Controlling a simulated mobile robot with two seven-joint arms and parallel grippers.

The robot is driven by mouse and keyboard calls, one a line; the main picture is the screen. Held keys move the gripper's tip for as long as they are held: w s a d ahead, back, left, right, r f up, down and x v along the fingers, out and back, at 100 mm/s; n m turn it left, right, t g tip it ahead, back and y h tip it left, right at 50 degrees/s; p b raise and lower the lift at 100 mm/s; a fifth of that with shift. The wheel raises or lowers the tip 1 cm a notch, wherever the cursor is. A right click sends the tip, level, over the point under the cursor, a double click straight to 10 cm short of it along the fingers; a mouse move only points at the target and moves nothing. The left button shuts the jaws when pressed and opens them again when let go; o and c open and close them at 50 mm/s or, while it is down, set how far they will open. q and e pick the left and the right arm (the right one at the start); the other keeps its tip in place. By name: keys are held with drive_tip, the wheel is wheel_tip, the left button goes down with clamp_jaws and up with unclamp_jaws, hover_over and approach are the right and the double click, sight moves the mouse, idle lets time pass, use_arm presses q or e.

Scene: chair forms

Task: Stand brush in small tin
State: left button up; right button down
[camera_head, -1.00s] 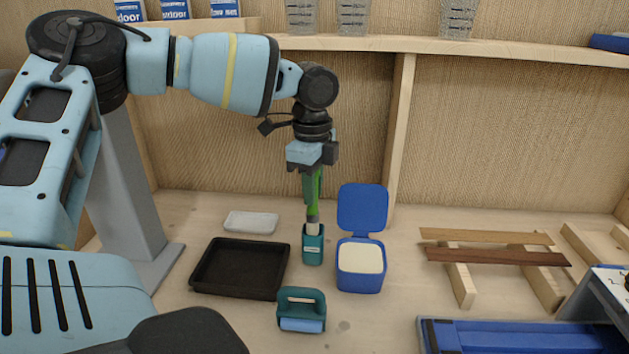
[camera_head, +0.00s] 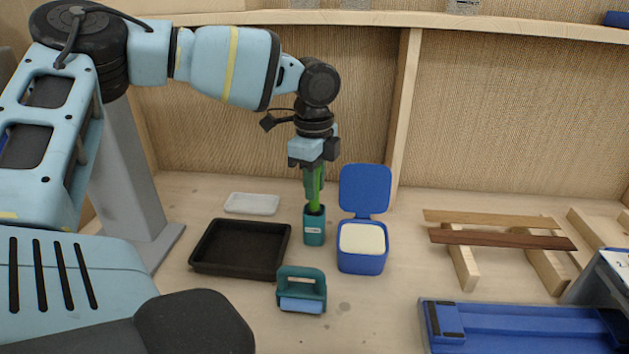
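The small tin (camera_head: 314,226) is a teal, upright container with a pale label, standing on the bench between the black tray and the blue box. The brush (camera_head: 315,194) has a bright green handle and stands nearly upright with its lower end inside the tin's mouth. Its bristle end is hidden by the tin. My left gripper (camera_head: 313,178) points straight down above the tin and is shut on the upper part of the brush handle. My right gripper is not in view.
A black tray (camera_head: 240,247) lies left of the tin, with a white dish (camera_head: 252,204) behind. An open blue box (camera_head: 362,247) stands close on the right. A teal-handled block (camera_head: 301,289) is in front. Wood strips (camera_head: 502,240) and a blue tool (camera_head: 520,325) lie further right.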

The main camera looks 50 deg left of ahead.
use_arm(q)
drive_tip(key=o, duration=0.4)
drive_tip(key=shift+o, duration=0.2)
drive_tip(key=shift+r, duration=3.9)
